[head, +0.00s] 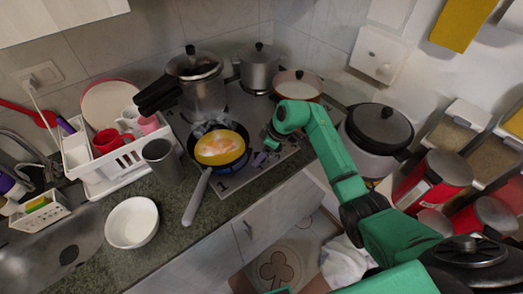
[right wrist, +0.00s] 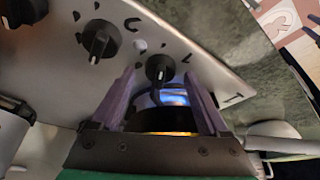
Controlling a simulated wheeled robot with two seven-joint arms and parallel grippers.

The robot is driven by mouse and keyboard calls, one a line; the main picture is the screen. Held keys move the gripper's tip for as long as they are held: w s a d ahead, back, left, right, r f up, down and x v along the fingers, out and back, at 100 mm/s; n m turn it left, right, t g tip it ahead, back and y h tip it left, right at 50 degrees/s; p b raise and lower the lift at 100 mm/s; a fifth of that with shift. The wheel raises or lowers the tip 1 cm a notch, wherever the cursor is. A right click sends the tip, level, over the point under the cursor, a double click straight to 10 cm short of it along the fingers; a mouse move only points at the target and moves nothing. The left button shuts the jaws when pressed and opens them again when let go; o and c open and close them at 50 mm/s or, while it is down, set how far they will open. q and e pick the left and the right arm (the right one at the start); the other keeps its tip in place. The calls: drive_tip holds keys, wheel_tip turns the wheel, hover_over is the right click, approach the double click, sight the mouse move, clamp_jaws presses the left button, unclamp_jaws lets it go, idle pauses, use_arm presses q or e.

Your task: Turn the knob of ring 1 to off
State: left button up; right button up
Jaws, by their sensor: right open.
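The stove (head: 285,149) has numbered labels along its front strip, with a 1 near the left end. My right gripper (head: 262,152) is open and empty above this strip, right of the frying pan (head: 240,163). In the right wrist view, a black knob (right wrist: 160,68) shows between the open purple fingers of my right gripper (right wrist: 161,76). Another black knob (right wrist: 98,40) lies to its left, outside the fingers. The label 1 (right wrist: 237,98) is right of the right finger; no knob is clearly visible beside it. That finger hides part of the strip. My left gripper is not in view.
The frying pan holds yellow food (head: 220,148), and its handle reaches over the counter's front. Pots (head: 259,68) stand behind on the stove. A metal cup (head: 163,163) and white bowl (head: 132,222) stand left. A rice cooker (head: 376,130) stands right.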

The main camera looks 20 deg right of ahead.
drive_tip(key=shift+f, duration=0.15)
clamp_jaws()
drive_tip(key=n+b, duration=0.1)
drive_tip(key=n, duration=0.1)
drive_tip(key=n+g+b, duration=0.1)
drive_tip(key=n, duration=0.1)
drive_tip(key=shift+w+d+f+n+g+y, duration=0.1)
drive_tip(key=shift+w+n+g+y, duration=0.1)
drive_tip(key=shift+n+g+y, duration=0.15)
drive_tip(key=n+g+b, duration=0.1)
drive_tip(key=n+b, duration=0.3)
drive_tip(key=shift+w+n+g+y, duration=0.1)
drive_tip(key=shift+n+g+y, duration=0.15)
drive_tip(key=shift+g, duration=0.1)
drive_tip(key=shift+r, duration=0.2)
unclamp_jaws()
